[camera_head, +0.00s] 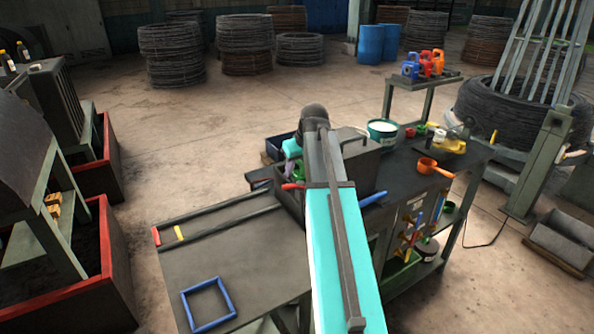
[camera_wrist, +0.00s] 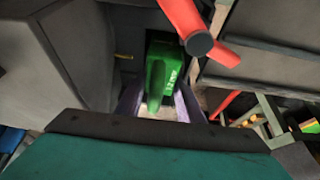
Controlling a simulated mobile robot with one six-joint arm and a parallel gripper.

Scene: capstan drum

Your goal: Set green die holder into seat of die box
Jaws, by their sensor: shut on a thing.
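The green die holder (camera_wrist: 163,70), with white lettering on its face, is between the fingers of my gripper (camera_wrist: 160,98) in the wrist view. My gripper is shut on it. In the head view only a small green and purple patch of holder and fingers shows beside my arm, and the arm hides most of it. A dark box (camera_head: 288,205) lies below my gripper on the bench, and it may be the die box. Its seat is not clearly seen, and I cannot tell whether the holder touches it.
A grey block (camera_head: 352,160) stands right of my gripper. A blue square frame (camera_head: 208,304) lies front left.

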